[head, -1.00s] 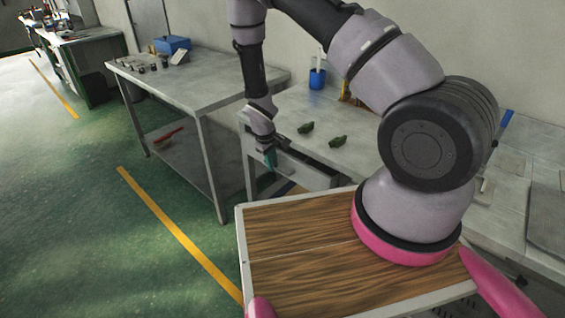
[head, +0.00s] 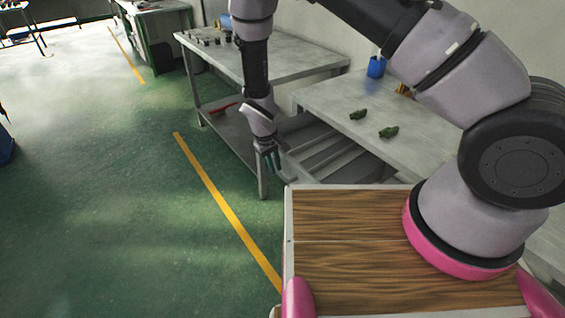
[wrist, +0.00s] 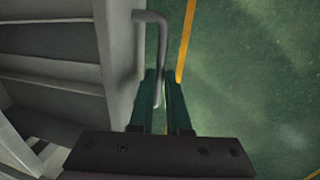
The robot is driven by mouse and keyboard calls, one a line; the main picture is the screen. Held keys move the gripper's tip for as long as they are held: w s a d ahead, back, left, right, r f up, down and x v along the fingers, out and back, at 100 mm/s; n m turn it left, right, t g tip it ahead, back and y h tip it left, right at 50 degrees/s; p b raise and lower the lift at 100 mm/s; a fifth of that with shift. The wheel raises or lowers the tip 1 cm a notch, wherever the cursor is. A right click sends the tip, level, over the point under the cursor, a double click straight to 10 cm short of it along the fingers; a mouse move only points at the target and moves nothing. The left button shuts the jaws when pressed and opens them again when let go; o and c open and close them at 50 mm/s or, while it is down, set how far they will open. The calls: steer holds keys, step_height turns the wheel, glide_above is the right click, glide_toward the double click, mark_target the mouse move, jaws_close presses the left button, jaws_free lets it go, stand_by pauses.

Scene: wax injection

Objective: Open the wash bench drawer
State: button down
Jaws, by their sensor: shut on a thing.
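The wash bench (head: 430,125) has a light grey top and stands right of centre in the head view. Its grey drawer (head: 318,152) is pulled well out from under the top, and its inside with several dividers shows. In the wrist view, the drawer front (wrist: 122,55) runs along the left, with the bent bar handle (wrist: 150,17) standing out from it. My gripper (head: 272,160) is at the drawer front, its green fingers (wrist: 163,85) shut on the handle. The far part of the drawer is hidden beneath the bench top.
Two dark green pieces (head: 388,132) and a blue cup (head: 376,66) are on the bench top. Another grey table (head: 285,62) with a lower shelf stands behind the drawer. Green floor with a yellow line (head: 225,205) is free to the left.

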steer(key=shift+s+a, duration=0.1)
stand_by(0.3)
steer(key=c, duration=0.9)
jaws_free()
steer(key=r, duration=0.3)
steer(key=s+a+r, duration=0.1)
steer(key=r, duration=0.6)
steer(key=shift+s+a+r, duration=0.15)
steer(key=shift+a+r, duration=0.15)
steer(key=shift+a, duration=0.05)
